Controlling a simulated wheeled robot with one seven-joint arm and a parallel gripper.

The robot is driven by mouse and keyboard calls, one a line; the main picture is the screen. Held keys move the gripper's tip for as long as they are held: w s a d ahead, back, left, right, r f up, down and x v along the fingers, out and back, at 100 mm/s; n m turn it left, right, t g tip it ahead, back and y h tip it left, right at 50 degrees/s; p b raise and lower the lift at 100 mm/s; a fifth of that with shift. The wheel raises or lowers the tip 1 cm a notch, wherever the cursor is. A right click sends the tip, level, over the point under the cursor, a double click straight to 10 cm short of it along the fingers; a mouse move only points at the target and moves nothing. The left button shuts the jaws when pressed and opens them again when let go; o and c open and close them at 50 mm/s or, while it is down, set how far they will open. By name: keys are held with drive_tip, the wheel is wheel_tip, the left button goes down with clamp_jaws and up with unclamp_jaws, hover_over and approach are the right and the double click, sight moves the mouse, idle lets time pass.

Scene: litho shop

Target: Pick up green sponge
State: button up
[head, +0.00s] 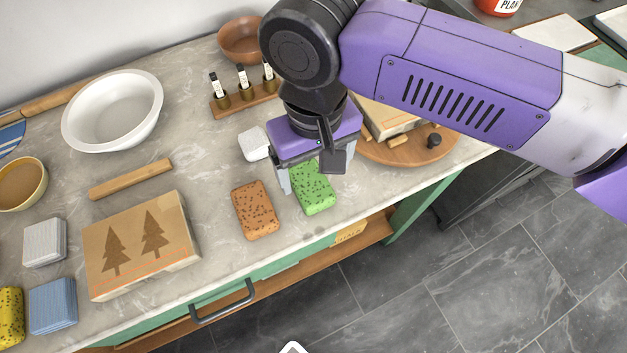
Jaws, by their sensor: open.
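The green sponge (314,196) lies flat on the marble counter near its front edge. It is bright green with dark specks, and its upper part is hidden behind my gripper. My gripper (312,178) points down over the sponge with its jaws open. One finger shows at the sponge's left side and the other near its right side. I cannot tell whether the fingers touch it or how high they are above the counter.
A speckled brown sponge (254,210) lies close on the left. A white block (254,144) sits behind it. A round wooden board (425,148) with items is on the right. A tree-print box (142,246), white bowl (113,110) and bottle rack (245,98) stand farther left. The counter edge is close in front.

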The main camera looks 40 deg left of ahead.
sight(314, 188)
drive_tip(key=shift+s+d+f, duration=0.1)
drive_tip(key=shift+s+f, duration=0.05)
drive_tip(key=shift+f, duration=1.35)
drive_tip(key=shift+s+d+f, duration=0.1)
drive_tip(key=shift+f, duration=1.35)
drive_tip(key=c, duration=1.4)
